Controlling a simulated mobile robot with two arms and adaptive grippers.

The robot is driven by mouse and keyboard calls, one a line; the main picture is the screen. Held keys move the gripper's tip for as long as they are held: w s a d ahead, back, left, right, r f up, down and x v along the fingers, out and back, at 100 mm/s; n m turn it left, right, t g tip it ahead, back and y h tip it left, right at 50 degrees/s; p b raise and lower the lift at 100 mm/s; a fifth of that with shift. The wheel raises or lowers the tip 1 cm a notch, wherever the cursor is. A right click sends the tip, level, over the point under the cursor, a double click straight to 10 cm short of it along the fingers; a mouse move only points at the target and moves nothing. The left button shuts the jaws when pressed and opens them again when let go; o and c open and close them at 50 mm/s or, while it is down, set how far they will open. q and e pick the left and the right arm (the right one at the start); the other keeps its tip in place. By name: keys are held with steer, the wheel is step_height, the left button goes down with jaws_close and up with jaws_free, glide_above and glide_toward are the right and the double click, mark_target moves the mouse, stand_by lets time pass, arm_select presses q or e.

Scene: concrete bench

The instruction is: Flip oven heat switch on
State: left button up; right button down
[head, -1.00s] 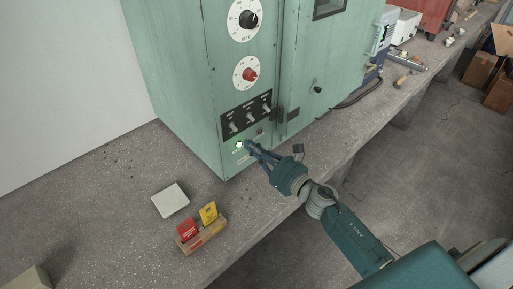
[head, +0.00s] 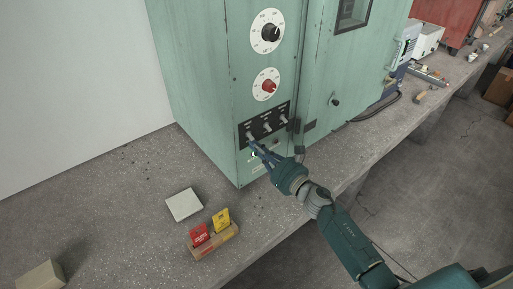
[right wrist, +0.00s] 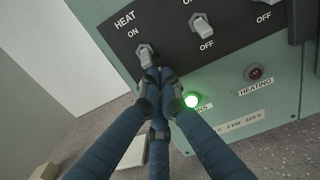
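The green oven (head: 208,95) stands on the concrete bench. Its black switch panel (head: 265,124) carries three pale toggle switches. The heat switch (right wrist: 145,52) is the leftmost, under the words HEAT and ON in the right wrist view; it also shows in the head view (head: 250,136). My right gripper (right wrist: 156,76) has its blue fingers drawn together with nothing held. The fingertips are just below the heat switch, at or very near its lower end, and hide the panel beneath it. I cannot tell whether they touch. My left gripper is not in view.
A green lamp (right wrist: 192,100) glows below the panel; the red HEATING lamp (right wrist: 255,72) looks dark. A black dial (head: 271,33) and a red dial (head: 267,85) sit above. A box with red and yellow packets (head: 214,242) and a pale block (head: 184,205) lie on the bench.

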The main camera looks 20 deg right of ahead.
steer(key=shift+s+d+r, duration=0.1)
steer(key=shift+s+r, duration=0.15)
steer(key=shift+r, duration=0.15)
stand_by(0.4)
steer(key=shift+s+r+b, duration=0.2)
steer(key=shift+r+b, duration=0.15)
steer(key=shift+d+r, duration=0.1)
steer(key=shift+d, duration=0.05)
